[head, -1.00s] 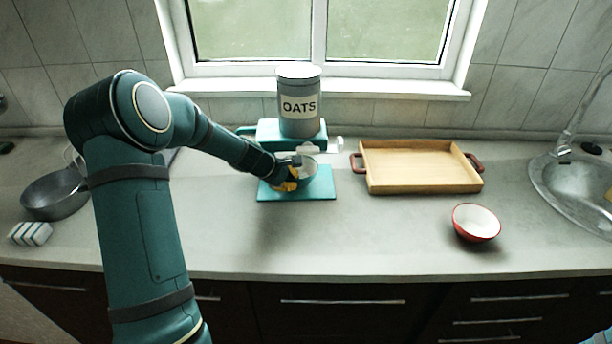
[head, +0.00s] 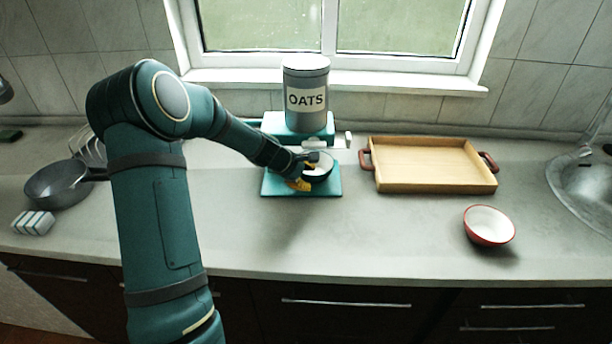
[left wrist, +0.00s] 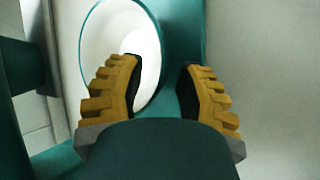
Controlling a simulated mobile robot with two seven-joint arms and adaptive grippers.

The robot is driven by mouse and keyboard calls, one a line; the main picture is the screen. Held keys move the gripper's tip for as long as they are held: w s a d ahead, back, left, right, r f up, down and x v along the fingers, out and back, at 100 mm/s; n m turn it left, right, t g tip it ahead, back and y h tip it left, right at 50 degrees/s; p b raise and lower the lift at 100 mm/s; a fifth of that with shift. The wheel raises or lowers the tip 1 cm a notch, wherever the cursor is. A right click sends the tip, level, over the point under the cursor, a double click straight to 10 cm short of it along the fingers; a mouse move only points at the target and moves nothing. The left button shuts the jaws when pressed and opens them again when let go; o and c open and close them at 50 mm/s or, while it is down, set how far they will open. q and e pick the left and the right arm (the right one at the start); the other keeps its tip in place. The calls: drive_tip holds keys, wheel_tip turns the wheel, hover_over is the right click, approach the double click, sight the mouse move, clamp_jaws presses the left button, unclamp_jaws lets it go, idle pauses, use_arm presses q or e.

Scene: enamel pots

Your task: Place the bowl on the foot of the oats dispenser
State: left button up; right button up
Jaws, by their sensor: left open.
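The oats dispenser (head: 305,97) stands at the back of the counter, a grey canister labelled OATS on a teal stand. Its flat teal foot (head: 328,189) reaches forward on the counter. My left gripper (head: 306,177) is at the bowl's near left side. In the left wrist view its yellow fingers (left wrist: 160,85) are spread, one over the bowl's white inside (left wrist: 110,35), the other beyond its rim. My right gripper is out of view.
A red bowl (head: 489,226), white inside, stands at the front right of the counter. A wooden tray (head: 430,167) with dark red handles lies behind it. A sink is at far right, a pan (head: 58,184) and striped sponge (head: 33,222) at left. The front middle counter is clear.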

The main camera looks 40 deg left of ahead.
use_arm(q)
drive_tip(key=shift+s+r, duration=0.15)
drive_tip(key=shift+r, duration=0.1)
drive_tip(key=p+v, duration=0.2)
drive_tip(key=v, duration=0.9)
drive_tip(key=shift+s+r, duration=0.15)
drive_tip(key=shift+s, duration=0.05)
